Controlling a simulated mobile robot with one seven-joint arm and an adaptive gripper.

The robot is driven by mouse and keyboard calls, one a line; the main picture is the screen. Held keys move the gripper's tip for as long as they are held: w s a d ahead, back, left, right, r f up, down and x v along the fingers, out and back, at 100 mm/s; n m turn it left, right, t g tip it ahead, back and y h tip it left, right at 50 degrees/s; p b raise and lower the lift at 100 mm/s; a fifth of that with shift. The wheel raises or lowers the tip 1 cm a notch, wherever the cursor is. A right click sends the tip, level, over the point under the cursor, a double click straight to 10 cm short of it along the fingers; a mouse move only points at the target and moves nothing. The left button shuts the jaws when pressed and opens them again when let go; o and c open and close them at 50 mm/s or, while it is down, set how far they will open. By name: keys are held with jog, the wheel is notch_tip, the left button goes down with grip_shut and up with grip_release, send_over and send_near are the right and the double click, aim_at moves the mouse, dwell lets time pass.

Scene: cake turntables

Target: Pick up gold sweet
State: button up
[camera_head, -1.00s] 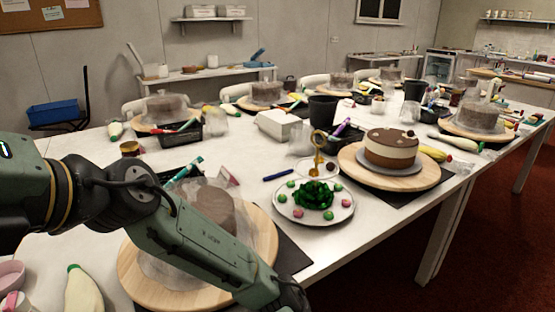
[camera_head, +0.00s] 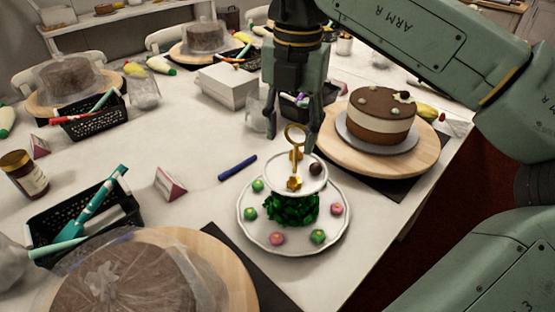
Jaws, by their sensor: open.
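A gold sweet (camera_head: 294,184) lies on the small white upper plate (camera_head: 310,184) of a tiered stand, in front of the stand's gold ring-topped post (camera_head: 294,140). A second gold piece (camera_head: 296,155) shows behind the post. A dark round sweet (camera_head: 316,169) lies to the right on the same plate. The larger lower plate (camera_head: 262,236) holds green and pink sweets around a dark green leafy pile (camera_head: 292,209). My gripper (camera_head: 292,136) points down, open and empty, above and behind the post. Whether a finger touches the ring cannot be told.
A brown and cream cake (camera_head: 380,118) stands on a wooden turntable (camera_head: 435,152) to the right. A blue pen (camera_head: 237,167) lies left of the stand. A white box (camera_head: 228,85) is behind. A covered cake (camera_head: 125,280) is at the front left.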

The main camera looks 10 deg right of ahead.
send_over(295, 181)
notch_tip(295, 181, down, 4)
jog(key=shift+f+p, duration=0.15)
jog(key=shift+p, duration=0.15)
jog(key=shift+f+p, duration=0.95)
jog(key=shift+f, duration=2.15)
jog(key=shift+c, duration=0.3)
